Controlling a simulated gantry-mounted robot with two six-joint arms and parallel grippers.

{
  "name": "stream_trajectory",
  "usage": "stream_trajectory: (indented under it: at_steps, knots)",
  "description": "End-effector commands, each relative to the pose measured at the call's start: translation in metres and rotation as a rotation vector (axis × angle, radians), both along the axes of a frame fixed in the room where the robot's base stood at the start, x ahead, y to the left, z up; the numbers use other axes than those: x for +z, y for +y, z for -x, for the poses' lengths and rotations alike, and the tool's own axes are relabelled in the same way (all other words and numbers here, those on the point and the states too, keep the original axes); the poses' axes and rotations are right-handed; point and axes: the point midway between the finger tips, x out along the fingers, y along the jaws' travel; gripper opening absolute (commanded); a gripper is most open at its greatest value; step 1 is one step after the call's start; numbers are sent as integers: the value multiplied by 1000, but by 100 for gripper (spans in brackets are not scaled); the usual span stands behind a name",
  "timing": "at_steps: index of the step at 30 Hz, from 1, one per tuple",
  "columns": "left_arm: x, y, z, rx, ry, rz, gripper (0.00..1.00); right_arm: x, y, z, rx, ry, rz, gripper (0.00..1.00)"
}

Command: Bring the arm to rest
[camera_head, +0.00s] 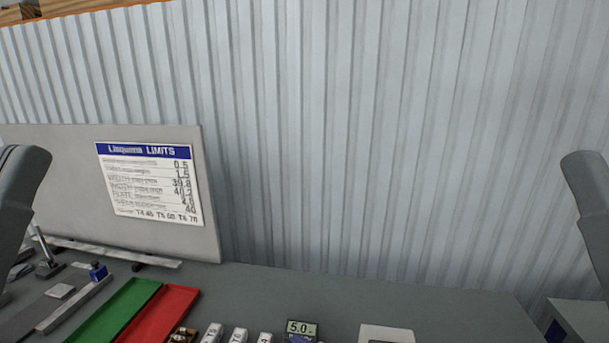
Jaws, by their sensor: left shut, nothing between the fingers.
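My left arm (20,190) comes in at the left edge as a dark grey rounded link. Its gripper is low at the left edge, shut and empty, mostly cut off by the frame, so the fingers do not show clearly. It is by the left end of the table and holds nothing. My right arm (590,200) shows as a similar dark grey link at the right edge. Its gripper is out of view.
The grey table (400,300) holds a green tray (115,312), a red tray (160,315), a small display reading 5.0 (302,329), several small white blocks and a white-topped item (386,334). A limits chart (150,185) hangs on a grey panel. The table's back right is clear.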

Motion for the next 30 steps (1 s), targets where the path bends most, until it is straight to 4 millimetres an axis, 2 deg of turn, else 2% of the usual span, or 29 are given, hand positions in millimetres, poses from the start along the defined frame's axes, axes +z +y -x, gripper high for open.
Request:
stream_trajectory:
  at_steps: [1,5,9,13,15,18,30]
  knots:
    - [43,0,0,2,1,-1,0,44,0,1,0,-3,0,50]
    - [96,1,-1,4,2,-1,0,97,0,0,0,-2,0,50]
    - [162,1,-1,6,2,-1,0,163,0,0,0,-1,0,50]
    - [205,1,-2,7,2,-1,0,206,0,0,0,-2,0,50]
    - [217,1,-2,7,3,-1,0,219,0,0,0,-1,0,50]
    - [224,1,-2,7,3,-1,0,225,0,0,0,-1,0,50]
    - [220,1,-2,7,2,-1,0,221,0,0,0,0,0,50]
